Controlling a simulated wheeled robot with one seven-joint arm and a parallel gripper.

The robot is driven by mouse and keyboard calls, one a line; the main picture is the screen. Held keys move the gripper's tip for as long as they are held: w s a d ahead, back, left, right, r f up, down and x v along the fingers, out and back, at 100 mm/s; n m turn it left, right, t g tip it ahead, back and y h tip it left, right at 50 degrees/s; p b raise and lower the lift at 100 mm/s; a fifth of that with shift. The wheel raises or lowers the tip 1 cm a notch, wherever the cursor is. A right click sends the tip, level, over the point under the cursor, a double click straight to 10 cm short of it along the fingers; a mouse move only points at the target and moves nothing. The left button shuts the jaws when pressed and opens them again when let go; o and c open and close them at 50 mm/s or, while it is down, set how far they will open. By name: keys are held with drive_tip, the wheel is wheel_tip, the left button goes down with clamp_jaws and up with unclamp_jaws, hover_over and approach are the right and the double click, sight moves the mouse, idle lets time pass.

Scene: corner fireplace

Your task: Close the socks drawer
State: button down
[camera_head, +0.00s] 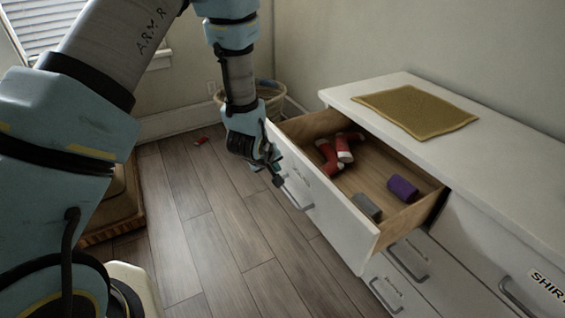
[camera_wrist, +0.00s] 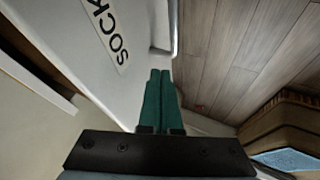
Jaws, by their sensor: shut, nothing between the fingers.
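The socks drawer (camera_head: 330,212) is pulled well out of a white dresser and stands open in the head view. Red-and-white socks (camera_head: 338,152), a grey rolled sock (camera_head: 366,207) and a purple one (camera_head: 402,188) lie inside it. Its front has a metal handle (camera_head: 297,196). In the wrist view the drawer front (camera_wrist: 75,50) with a "SOCK" label (camera_wrist: 106,32) is close on the left. My gripper (camera_head: 275,174) is at the far end of the drawer front, beside the handle. Its green fingers (camera_wrist: 159,76) are shut and empty. I cannot tell whether they touch the drawer.
The dresser top (camera_head: 360,92) holds a yellow mat (camera_head: 416,110). Other drawers below and right look shut. A wicker basket (camera_head: 270,92) stands behind my gripper. A small red item (camera_head: 201,141) lies on the floor. The wooden floor (camera_head: 215,235) in front is mostly clear.

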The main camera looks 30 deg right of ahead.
drive_tip(key=shift+s+d, duration=0.1)
drive_tip(key=shift+d, duration=1.1)
